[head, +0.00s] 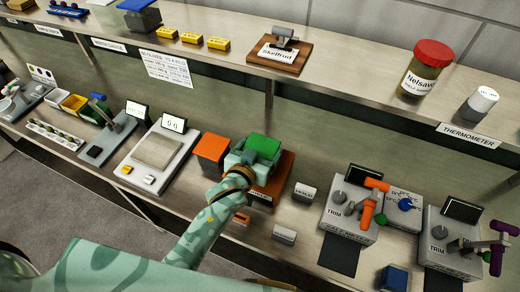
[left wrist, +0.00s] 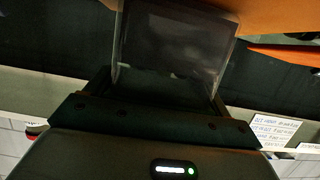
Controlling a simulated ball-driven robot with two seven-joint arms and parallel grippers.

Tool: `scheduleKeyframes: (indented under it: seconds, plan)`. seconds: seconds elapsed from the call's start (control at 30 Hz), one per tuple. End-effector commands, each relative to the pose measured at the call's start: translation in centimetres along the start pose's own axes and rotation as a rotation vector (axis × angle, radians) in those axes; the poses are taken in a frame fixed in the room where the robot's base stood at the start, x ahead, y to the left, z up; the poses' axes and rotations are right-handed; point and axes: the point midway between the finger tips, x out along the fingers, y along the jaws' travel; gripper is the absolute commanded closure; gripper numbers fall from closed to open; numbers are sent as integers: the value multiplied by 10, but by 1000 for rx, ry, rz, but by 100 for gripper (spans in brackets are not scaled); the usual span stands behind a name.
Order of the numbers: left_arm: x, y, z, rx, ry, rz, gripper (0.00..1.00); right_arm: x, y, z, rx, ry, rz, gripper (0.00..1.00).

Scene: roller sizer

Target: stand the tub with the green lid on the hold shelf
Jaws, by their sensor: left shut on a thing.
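The tub with the green lid (head: 264,146) is in the middle of the lower counter in the head view. My left gripper (head: 243,163) is shut on it from the near side and hides much of its body. The tub appears upright, over or on an orange-brown board (head: 284,172); I cannot tell whether it touches. In the dim left wrist view, a dark, see-through tub body (left wrist: 172,45) shows at the gripper (left wrist: 165,95). A small label on the board's front edge is partly hidden. I cannot tell for sure which surface is the hold shelf.
An orange-topped box (head: 211,147) stands close left of the tub, beside a scale (head: 155,152). A small white sign block (head: 304,192) and a trim device (head: 349,208) are to the right. The upper shelf (head: 345,72) holds a red-lidded jar (head: 426,70).

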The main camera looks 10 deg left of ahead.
Motion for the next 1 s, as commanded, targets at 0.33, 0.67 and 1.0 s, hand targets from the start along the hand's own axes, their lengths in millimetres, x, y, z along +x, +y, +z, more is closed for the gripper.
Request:
scheduleKeyframes:
  seconds: [0.33,0.67,1.0]
  plan:
    - [0,0,2,0,0,0,0,1,0,1,0,-1,0,100]
    - [-19,0,0,0,-1,0,0,-4,0,0,-1,-1,0,100]
    - [-96,0,0,1,-2,0,0,-13,0,-1,-2,1,0,100]
